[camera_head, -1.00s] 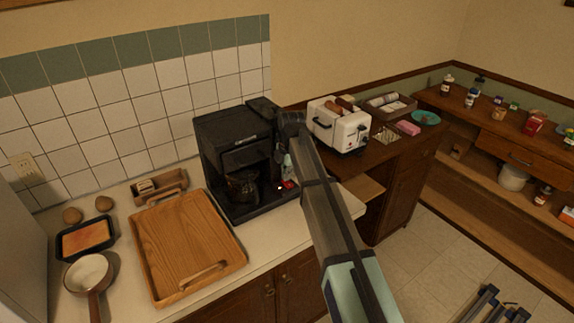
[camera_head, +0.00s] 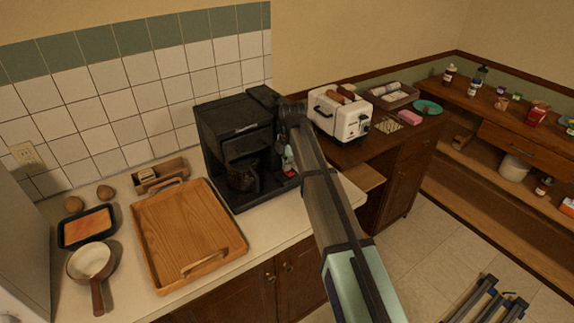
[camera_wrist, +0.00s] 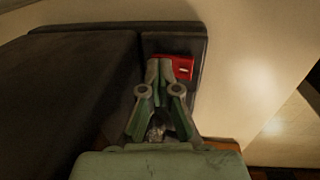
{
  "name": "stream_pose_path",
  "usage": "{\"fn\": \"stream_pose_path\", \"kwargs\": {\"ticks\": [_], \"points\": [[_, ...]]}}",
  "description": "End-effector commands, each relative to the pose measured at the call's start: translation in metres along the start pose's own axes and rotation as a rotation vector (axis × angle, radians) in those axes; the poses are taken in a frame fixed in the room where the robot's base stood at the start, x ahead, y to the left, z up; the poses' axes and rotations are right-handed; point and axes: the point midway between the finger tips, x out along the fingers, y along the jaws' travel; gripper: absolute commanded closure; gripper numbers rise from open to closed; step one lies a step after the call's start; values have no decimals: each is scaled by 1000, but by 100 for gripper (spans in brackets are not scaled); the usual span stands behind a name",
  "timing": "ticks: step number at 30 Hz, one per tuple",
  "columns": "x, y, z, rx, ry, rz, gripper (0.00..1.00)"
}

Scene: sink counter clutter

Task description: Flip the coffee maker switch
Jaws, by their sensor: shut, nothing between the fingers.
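The black coffee maker (camera_head: 236,137) stands upright on the counter, with a dark carafe (camera_head: 243,178) in its bay. In the wrist view its dark body (camera_wrist: 85,80) fills the left side. The red switch (camera_wrist: 184,66) is on the narrow dark panel at its right, with a small pale mark on it. My gripper (camera_wrist: 159,68) is shut and empty, its tips at the left part of the switch and overlapping it in view. I cannot tell whether they touch. In the head view my gripper (camera_head: 287,162) is at the machine's front right, partly hidden by my arm.
A wooden tray (camera_head: 188,232) lies left of the coffee maker, with a pan (camera_head: 91,263) beyond it. A white toaster (camera_head: 340,113) stands to the right on a wooden cabinet. The counter's front edge is close to the machine.

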Motion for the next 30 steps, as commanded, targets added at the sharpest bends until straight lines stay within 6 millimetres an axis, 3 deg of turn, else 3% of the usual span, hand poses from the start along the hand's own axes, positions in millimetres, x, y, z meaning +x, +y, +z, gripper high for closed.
{"fn": "stream_pose_path", "kwargs": {"ticks": [9,22,30], "points": [[-3,-15,0,0,1,-6,100],[-7,-14,0,0,1,-4,100],[-43,-14,1,1,0,-3,100]]}}
